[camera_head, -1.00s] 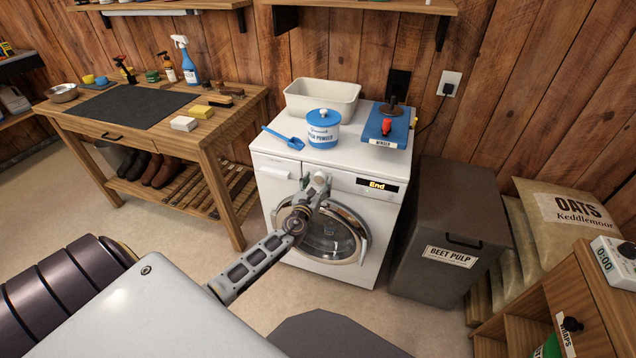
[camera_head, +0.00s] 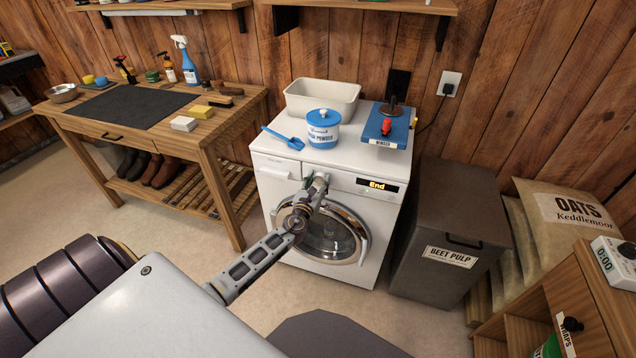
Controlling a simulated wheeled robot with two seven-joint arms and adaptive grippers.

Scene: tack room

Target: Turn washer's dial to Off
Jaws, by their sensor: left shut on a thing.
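The white washer (camera_head: 386,213) stands against the wood wall with its round door closed. Its small display (camera_head: 377,185) reads "End". My left gripper (camera_head: 318,180) is at the front panel, just left of the display, shut on the dial. The dial itself is hidden behind the gripper, so its setting cannot be read. My right gripper is not in view.
On the washer top are a wash powder tub (camera_head: 323,128), a blue scoop (camera_head: 284,138), a white basin (camera_head: 322,98) and a blue wringer (camera_head: 386,128). A beet pulp bin (camera_head: 447,230) stands close on the right. A wooden bench (camera_head: 207,146) is on the left.

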